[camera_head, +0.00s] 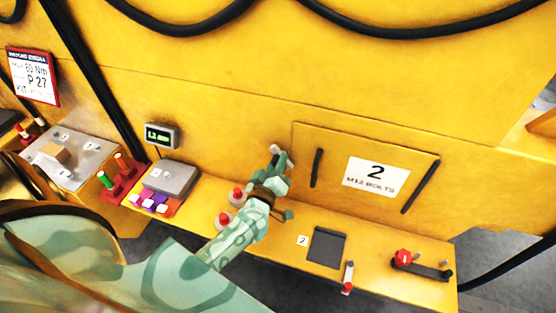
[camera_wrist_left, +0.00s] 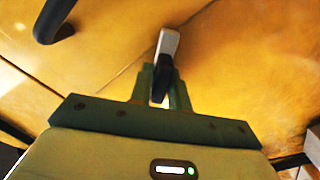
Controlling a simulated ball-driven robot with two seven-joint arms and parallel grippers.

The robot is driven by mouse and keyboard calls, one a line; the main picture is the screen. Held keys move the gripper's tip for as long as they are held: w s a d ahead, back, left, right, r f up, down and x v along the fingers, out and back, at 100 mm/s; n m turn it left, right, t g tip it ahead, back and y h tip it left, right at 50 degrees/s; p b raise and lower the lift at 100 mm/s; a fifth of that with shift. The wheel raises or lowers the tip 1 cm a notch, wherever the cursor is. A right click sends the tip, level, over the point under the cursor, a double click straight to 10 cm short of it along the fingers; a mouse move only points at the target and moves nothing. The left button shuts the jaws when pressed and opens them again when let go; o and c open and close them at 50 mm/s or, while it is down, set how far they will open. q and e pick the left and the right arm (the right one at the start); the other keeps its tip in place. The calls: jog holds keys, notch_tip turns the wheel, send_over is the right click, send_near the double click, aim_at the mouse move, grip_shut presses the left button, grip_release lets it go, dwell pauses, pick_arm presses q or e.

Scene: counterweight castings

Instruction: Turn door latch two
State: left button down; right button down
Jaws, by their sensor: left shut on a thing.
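Door two is a yellow panel (camera_head: 335,160) in the machine's yellow wall, with a white label (camera_head: 376,177) reading 2 M12 BOLTS. A pale metal latch lever (camera_head: 275,149) sticks out at the left of this door. My left gripper (camera_head: 279,163) is at the lever, beside the door's left edge. In the left wrist view the lever (camera_wrist_left: 168,42) rises from between the dark fingers of my left gripper (camera_wrist_left: 163,82), which are shut on it. My right gripper is not in view.
Black handles (camera_head: 316,168) stand on the door. Below, a yellow ledge carries red buttons (camera_head: 237,196), a dark square pad (camera_head: 326,247) and a red knob (camera_head: 403,257). A small display (camera_head: 161,135) and a grey box (camera_head: 175,178) are to the left.

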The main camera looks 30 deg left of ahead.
pick_arm(q)
jog(key=n, duration=0.4)
jog(key=shift+n+p, duration=0.3)
jog(key=n, duration=0.5)
jog(key=shift+a+f, duration=0.1)
jog(key=shift+f, duration=0.05)
jog(key=shift+n, duration=0.4)
jog(key=c, duration=1.4)
grip_release()
jog(key=shift+c, duration=0.2)
jog(key=b+v, duration=0.1)
jog(key=v, duration=1.5)
